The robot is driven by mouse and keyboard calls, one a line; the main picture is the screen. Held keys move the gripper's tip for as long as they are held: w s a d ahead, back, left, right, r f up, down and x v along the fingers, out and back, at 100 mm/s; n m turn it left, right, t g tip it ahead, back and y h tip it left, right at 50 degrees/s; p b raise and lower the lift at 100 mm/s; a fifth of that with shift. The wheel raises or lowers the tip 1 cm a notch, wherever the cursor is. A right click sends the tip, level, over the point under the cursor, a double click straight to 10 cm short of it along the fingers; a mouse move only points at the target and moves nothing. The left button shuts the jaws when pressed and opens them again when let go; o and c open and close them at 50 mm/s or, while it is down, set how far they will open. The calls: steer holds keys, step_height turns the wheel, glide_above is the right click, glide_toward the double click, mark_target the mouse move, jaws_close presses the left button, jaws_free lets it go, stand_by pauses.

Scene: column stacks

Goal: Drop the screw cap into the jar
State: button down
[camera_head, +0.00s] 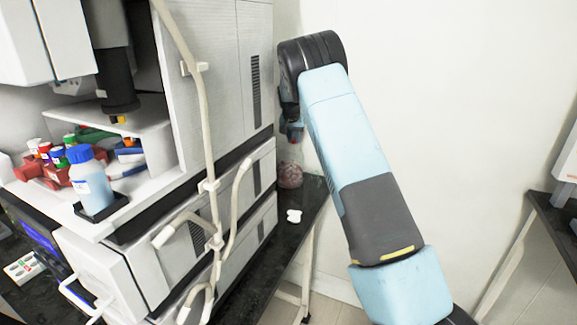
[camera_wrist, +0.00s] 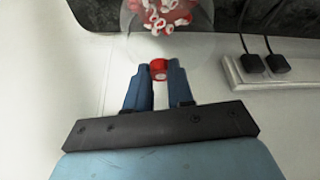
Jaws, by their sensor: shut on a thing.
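My gripper (camera_wrist: 158,80) is shut on a small red screw cap (camera_wrist: 158,68) with a pale centre, held between the blue fingertips in the wrist view. A clear jar (camera_wrist: 207,42) holding several red and white caps is just beyond the fingertips, at the top of the wrist view. The held cap overlaps the jar's near edge in the picture; I cannot tell its height over the opening. In the head view the jar (camera_head: 290,176) stands on the dark bench beside the wall, below my gripper (camera_head: 293,138). The held cap is not clear there.
A white power strip (camera_wrist: 275,72) with two black plugs lies right of the jar.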

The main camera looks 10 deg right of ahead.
steer(key=shift+f, duration=0.4)
steer(key=c, duration=0.9)
jaws_free()
steer(key=shift+r, duration=0.15)
steer(key=v, duration=1.3)
steer(key=shift+s, duration=0.2)
steer(key=shift+r, duration=0.1)
